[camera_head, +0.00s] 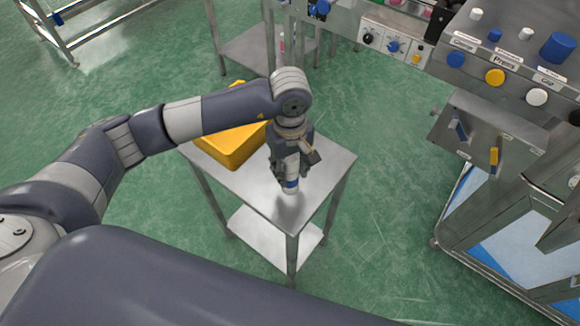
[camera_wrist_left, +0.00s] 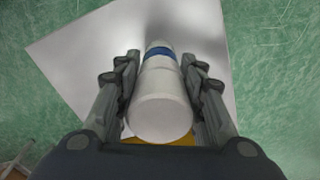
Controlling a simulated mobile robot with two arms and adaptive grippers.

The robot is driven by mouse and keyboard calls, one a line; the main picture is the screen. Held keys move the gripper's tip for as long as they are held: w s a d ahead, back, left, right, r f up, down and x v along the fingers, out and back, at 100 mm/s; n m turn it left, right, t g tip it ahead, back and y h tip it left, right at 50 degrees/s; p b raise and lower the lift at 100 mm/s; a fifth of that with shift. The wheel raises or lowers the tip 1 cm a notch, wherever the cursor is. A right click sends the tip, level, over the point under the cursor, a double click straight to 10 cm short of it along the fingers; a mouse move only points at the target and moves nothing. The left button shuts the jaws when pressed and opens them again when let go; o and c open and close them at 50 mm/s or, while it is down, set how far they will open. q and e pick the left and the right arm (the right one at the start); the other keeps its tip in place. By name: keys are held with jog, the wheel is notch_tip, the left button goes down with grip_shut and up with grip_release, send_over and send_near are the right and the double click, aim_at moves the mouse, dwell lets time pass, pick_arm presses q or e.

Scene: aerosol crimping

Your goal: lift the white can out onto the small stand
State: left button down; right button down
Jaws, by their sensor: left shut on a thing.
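The white can (camera_wrist_left: 162,100) with a blue band is between the fingers of my left gripper (camera_wrist_left: 161,85) in the left wrist view. The gripper is shut on it from both sides. In the head view the can's lower end (camera_head: 291,186) shows below my left gripper (camera_head: 290,168), over the top of the small metal stand (camera_head: 318,172). The can looks about upright. I cannot tell whether its bottom touches the stand's top. My right gripper is in neither view.
A yellow bin (camera_head: 238,146) sits on the stand's far left part, behind my left arm. A control panel (camera_head: 505,75) with coloured knobs and a machine frame stand at the right. Another metal table (camera_head: 245,48) is behind. Green floor is clear around the stand.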

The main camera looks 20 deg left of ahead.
pick_arm(q)
jog(key=shift+f, duration=0.1)
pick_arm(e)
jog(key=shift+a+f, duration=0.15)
pick_arm(q)
jog(key=c, duration=1)
grip_release()
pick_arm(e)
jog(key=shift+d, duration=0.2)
pick_arm(q)
notch_tip(320, 180, up, 12)
jog(key=shift+f, duration=0.1)
